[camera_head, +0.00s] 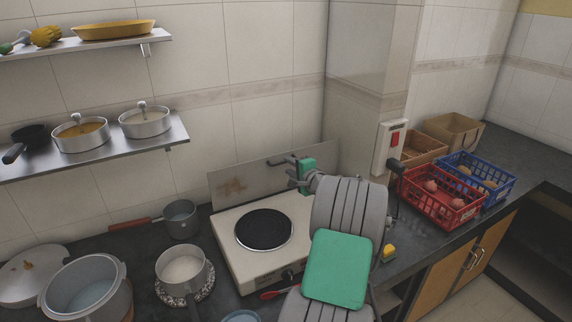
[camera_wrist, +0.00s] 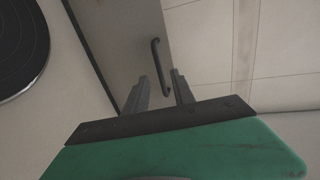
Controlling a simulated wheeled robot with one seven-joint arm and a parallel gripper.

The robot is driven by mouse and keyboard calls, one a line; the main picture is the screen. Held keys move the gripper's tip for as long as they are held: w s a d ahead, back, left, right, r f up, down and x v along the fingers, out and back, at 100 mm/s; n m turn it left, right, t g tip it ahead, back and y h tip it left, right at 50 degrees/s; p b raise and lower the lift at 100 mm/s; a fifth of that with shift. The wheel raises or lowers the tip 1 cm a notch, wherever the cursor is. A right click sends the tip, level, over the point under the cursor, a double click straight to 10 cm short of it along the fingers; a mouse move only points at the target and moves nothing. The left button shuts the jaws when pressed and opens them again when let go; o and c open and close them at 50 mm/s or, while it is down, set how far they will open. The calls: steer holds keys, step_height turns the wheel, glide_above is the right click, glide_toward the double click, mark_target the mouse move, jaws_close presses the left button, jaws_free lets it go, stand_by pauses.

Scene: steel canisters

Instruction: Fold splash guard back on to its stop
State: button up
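The splash guard (camera_head: 240,182) is a flat grey metal panel standing roughly upright along the back edge of the white single-plate stove (camera_head: 228,232). It has a brownish stain on its left part. In the wrist view the guard (camera_wrist: 122,40) carries a dark bar handle (camera_wrist: 158,62). My gripper (camera_head: 296,172) is at the right end of the guard. In the wrist view my gripper (camera_wrist: 160,88) is open, its two fingers apart, with the handle's near end showing between them. I cannot tell whether either finger touches the handle.
The black hotplate (camera_head: 263,230) is bare. A pot (camera_head: 182,268) and a saucepan (camera_head: 181,218) stand left of the stove. A red basket (camera_head: 432,208) and a wall switch box (camera_head: 390,148) are to the right. A shelf (camera_head: 95,160) with pans hangs above left.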

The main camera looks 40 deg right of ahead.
steer(key=x, duration=0.3)
steer(key=shift+w, duration=0.25)
jaws_close()
stand_by(1.2)
